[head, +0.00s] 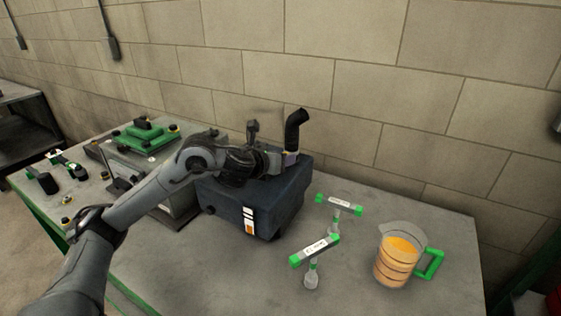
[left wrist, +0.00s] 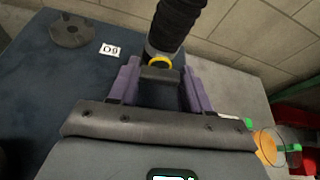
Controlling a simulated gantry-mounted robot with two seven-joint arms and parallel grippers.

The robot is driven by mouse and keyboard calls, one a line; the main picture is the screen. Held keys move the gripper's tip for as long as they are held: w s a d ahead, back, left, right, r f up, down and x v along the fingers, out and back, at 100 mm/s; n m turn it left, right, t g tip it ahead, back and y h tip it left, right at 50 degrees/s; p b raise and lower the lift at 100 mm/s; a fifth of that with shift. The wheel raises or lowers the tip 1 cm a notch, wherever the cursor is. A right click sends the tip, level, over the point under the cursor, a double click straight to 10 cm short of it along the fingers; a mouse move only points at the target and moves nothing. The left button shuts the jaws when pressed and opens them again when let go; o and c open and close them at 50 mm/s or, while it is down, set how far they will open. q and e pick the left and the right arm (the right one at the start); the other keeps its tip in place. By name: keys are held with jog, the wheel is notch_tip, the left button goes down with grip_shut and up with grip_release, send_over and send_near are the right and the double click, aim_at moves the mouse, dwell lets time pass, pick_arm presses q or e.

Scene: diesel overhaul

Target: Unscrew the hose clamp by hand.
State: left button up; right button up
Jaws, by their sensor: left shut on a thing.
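A black ribbed hose (head: 295,130) with a bent top rises from the dark blue box (head: 262,203) on the bench. In the left wrist view the hose (left wrist: 178,28) comes down to a grey collar. The hose clamp shows there as a yellow ring (left wrist: 160,61) with a dark block (left wrist: 159,76) at its near side. My left gripper (left wrist: 160,72) has its two purple fingers on either side of the dark block and is shut on the clamp. In the head view my left gripper (head: 281,161) is at the hose base, which it partly hides. My right gripper is out of view.
Two green-and-white T-handled tools (head: 315,252) (head: 339,205) stand right of the box. A jug of orange liquid (head: 394,262) with a green handle is further right. Green-topped equipment (head: 145,136) stands left. A block wall is close behind. The front of the bench is clear.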

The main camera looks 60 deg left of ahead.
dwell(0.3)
pick_arm(q)
jog(key=o, duration=0.8)
jog(key=shift+s, duration=0.1)
jog(key=p+v, duration=0.3)
jog(key=v, duration=0.6)
jog(key=shift+s+d+r, duration=0.1)
jog(key=shift+r, duration=0.05)
jog(key=shift+s+d+r+p, duration=0.2)
jog(key=shift+s+p, duration=0.1)
jog(key=shift+s, duration=0.25)
